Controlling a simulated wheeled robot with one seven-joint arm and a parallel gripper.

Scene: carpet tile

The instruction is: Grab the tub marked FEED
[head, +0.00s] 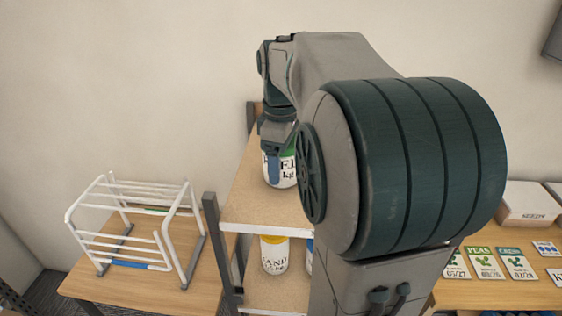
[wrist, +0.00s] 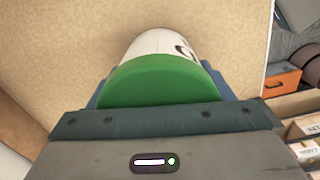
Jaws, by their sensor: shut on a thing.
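A white tub (head: 284,173) with black lettering and a green lid is at the upper wooden shelf, partly hidden by my arm. Only part of its marking shows, with an "E" and "kg" readable. My gripper (head: 276,160) is shut on this tub from above, with a finger against its side. In the wrist view the tub's green lid (wrist: 155,82) fills the space in front of my gripper (wrist: 155,100), with the white wall beyond it. I cannot tell whether the tub touches the shelf.
The shelf unit's upper board (head: 255,205) is bare around the tub. Below it stands a white tub marked SAND (head: 274,257) with a yellow lid. A white rack (head: 135,225) stands on a table at left. Seed cards (head: 485,263) and a box (head: 530,204) lie at right.

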